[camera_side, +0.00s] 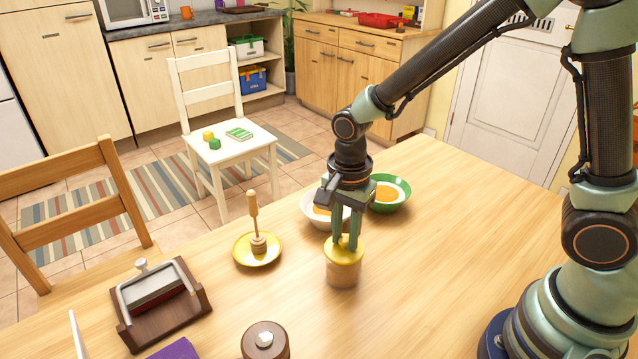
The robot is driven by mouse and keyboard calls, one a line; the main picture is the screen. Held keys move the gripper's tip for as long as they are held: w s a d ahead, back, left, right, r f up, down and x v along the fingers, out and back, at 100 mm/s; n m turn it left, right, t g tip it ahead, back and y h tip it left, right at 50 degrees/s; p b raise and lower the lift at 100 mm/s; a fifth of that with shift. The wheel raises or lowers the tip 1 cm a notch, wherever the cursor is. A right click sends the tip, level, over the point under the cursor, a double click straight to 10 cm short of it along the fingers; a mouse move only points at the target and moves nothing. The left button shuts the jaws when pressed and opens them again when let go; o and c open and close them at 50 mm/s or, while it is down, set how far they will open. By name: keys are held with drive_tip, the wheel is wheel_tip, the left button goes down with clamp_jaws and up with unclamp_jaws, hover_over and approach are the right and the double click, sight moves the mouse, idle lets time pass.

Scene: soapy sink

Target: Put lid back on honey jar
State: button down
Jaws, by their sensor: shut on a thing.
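The honey jar (343,273), a short tan-amber cylinder, stands upright on the wooden table near the middle of the side view. A yellow lid (356,253) is at its mouth, level and lined up with the jar. My gripper (346,244) points straight down over the jar, with its green fingers shut on the top of the lid. The fingers hide the middle of the lid, so the part they grip is unclear. I see no clear gap between lid and jar, but cannot tell whether the lid is fully seated.
Behind my gripper stand a white bowl (315,211) and a green bowl (404,186) with orange contents. A yellow plate (243,254) with a wooden dipper (254,220) is to the left. A round wooden pot (264,348) stands in front. The table's right side is clear.

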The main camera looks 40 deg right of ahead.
idle(0.3)
drive_tip(key=shift+c, duration=0.6)
unclamp_jaws()
drive_tip(key=shift+r, duration=3.5)
